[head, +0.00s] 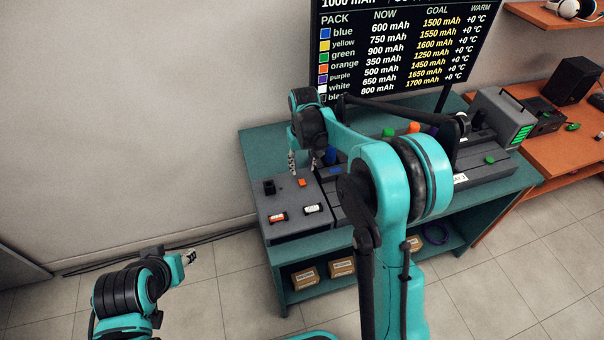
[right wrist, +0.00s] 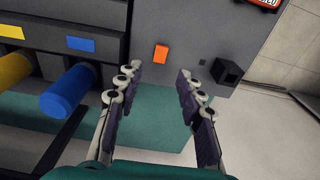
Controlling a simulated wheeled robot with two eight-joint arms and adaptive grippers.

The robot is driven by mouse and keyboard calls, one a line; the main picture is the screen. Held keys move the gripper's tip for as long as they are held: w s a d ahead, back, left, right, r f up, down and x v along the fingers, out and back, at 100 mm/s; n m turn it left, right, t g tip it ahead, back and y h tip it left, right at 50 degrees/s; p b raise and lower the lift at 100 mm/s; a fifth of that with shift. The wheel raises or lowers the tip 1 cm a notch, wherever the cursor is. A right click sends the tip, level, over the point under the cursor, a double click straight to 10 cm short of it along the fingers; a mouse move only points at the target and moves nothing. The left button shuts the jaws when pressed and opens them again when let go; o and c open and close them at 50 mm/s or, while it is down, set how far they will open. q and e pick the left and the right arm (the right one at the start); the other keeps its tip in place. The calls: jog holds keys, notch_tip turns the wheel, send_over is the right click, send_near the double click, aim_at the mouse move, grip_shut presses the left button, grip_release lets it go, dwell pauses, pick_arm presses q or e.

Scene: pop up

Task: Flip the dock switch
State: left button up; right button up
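The grey dock box (head: 296,222) stands at the left end of the teal bench. Its top carries a small orange rectangular piece (head: 302,183), a black raised block (head: 269,187), a red-and-white piece (head: 278,216) and a whitish piece (head: 313,208). I cannot tell for certain which is the switch. In the right wrist view the orange piece (right wrist: 161,54) lies ahead, between the finger lines, and the black block (right wrist: 227,70) lies to the right. My right gripper (head: 304,161) is open and empty above the box's back edge, fingers down. My left gripper (head: 190,257) hangs low, left of the bench; its opening is unclear.
Blue (right wrist: 69,91) and yellow (right wrist: 12,68) cylinders sit in slots beside the box. My right arm hides much of the dock. A display board (head: 400,50) stands behind. Cardboard boxes (head: 305,277) sit on the lower shelf.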

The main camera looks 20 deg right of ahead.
jog(key=r, duration=0.5)
jog(key=shift+s+r, duration=0.2)
jog(key=shift+r, duration=0.2)
jog(key=s+r+t, duration=0.3)
jog(key=s+r, duration=0.3)
jog(key=s, duration=0.7)
jog(key=s+f+t, duration=0.3)
jog(key=s+f, duration=0.1)
jog(key=s, duration=0.8)
jog(key=shift+s, duration=0.25)
